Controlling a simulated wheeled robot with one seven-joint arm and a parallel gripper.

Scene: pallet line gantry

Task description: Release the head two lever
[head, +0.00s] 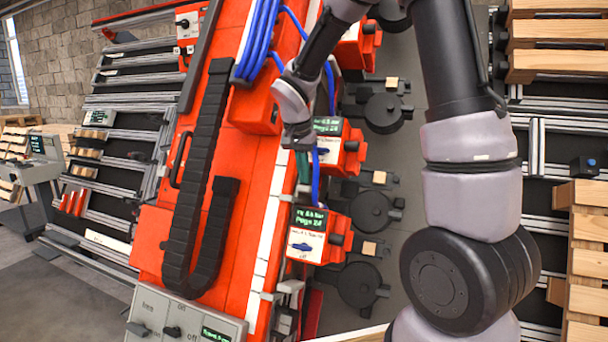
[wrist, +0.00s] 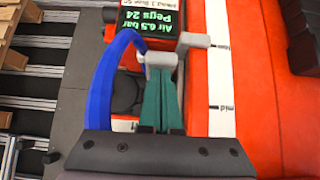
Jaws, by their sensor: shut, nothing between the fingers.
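Red tool heads stand in a row along the red gantry beam, each with a dark display and white front plate. The middle head (head: 350,157) is beside my gripper; its number is not readable here. My gripper (head: 303,177) points down at the beam's edge, left of that head. In the wrist view its teal fingers (wrist: 161,75) are shut with nothing between them. A grey lever-like piece (wrist: 194,40) lies at the fingertips, over the edge between head and beam. Whether they touch it I cannot tell. A display (wrist: 150,18) is just beyond, and part of the head is hidden.
A blue hose (wrist: 103,85) arcs close beside my fingers. A lower head (head: 308,238) with a blue knob and an upper head (head: 358,45) flank the middle one. A black cable chain (head: 195,190) runs along the beam. Wooden pallets (head: 588,250) are at right.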

